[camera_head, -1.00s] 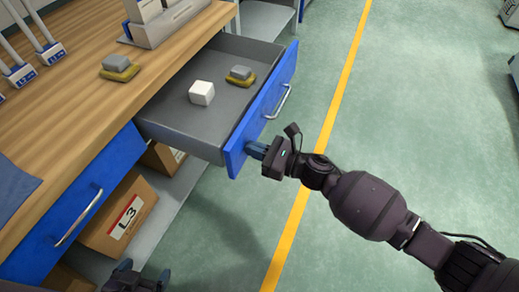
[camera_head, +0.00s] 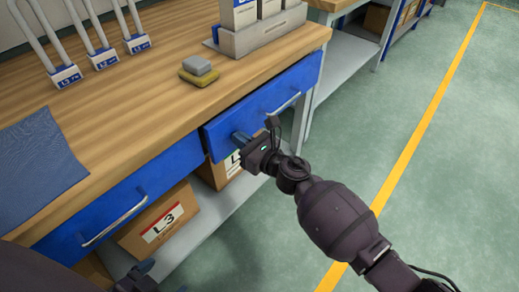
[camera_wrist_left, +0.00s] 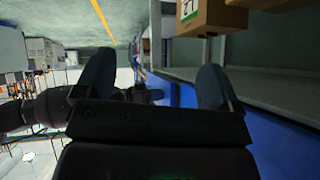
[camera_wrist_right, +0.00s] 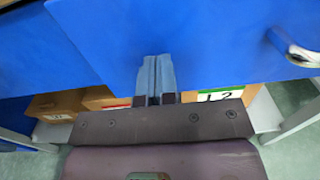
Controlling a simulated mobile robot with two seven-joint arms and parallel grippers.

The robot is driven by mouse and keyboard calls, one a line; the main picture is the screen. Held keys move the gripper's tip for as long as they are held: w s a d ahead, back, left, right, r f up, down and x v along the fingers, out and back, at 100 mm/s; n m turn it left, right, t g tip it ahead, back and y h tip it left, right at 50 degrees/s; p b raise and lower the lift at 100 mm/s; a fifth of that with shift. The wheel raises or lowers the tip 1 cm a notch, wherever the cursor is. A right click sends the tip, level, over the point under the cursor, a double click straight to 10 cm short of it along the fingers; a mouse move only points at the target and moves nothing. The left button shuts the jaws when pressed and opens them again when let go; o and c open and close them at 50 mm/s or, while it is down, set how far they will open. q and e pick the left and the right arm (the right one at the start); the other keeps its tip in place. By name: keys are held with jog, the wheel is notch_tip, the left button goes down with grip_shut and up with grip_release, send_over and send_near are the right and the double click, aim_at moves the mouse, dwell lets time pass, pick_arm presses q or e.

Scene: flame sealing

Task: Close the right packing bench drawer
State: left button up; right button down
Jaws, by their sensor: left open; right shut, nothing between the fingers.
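The right packing bench drawer (camera_head: 262,108) has a blue front with a silver handle (camera_head: 284,104). Its front now lies close to the bench edge and seems to stand slightly proud of the left drawer front. Its inside is hidden. My right gripper (camera_head: 241,138) is shut and empty, with its fingertips at the left part of this front. The right wrist view shows the shut fingers (camera_wrist_right: 155,75) against the blue panel (camera_wrist_right: 190,35), left of the handle (camera_wrist_right: 300,55). My left gripper (camera_head: 142,272) is low at the bench front; its fingers are apart in the left wrist view (camera_wrist_left: 155,85).
The left drawer (camera_head: 115,200) is shut. Cardboard boxes (camera_head: 160,222) sit on the shelf below. The wooden bench top (camera_head: 130,125) carries a grey block on a yellow sponge-like piece (camera_head: 198,72), a blue cloth (camera_head: 35,160) and a grey rack (camera_head: 262,35). The floor at right is clear.

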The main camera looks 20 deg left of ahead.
jog(key=x, duration=0.3)
jog(key=shift+f+b, duration=0.15)
jog(key=shift+b, duration=0.2)
pick_arm(q)
jog(key=shift+w+d+r, duration=0.15)
jog(key=shift+w+d, duration=0.1)
jog(key=shift+d, duration=0.15)
pick_arm(e)
jog(key=shift+w+a+r, duration=0.1)
jog(key=shift+r, duration=0.3)
